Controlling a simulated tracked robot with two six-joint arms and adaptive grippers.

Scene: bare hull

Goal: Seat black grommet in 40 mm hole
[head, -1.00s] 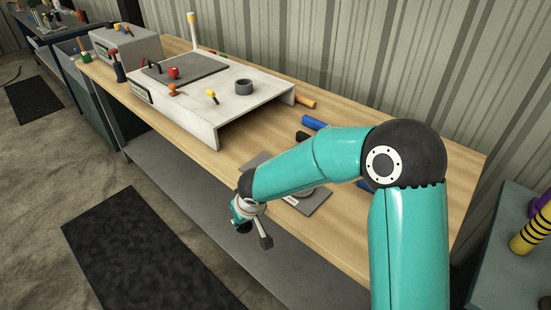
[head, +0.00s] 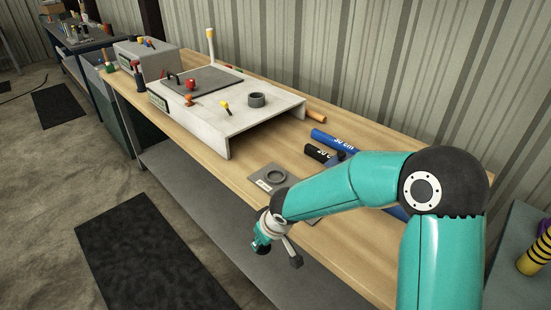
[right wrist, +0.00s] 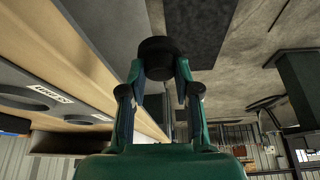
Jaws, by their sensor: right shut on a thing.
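A black round piece, seemingly the grommet (right wrist: 160,52), sits between the fingertips of my right gripper (right wrist: 160,72) in the right wrist view. The gripper is shut on it. In the head view my right gripper (head: 264,243) hangs just off the bench's front edge, with the held piece hard to make out. A second plate is mostly hidden under my right arm. I cannot tell which hole is 40 mm. My left gripper is not in view.
A pale raised panel (head: 232,122) stands on the wooden bench (head: 225,170), bearing a dark ring (head: 257,99), knobs and levers. Blue (head: 333,140) and black (head: 318,153) cylinders lie behind my arm. A dark floor mat (head: 150,255) lies in front of the bench.

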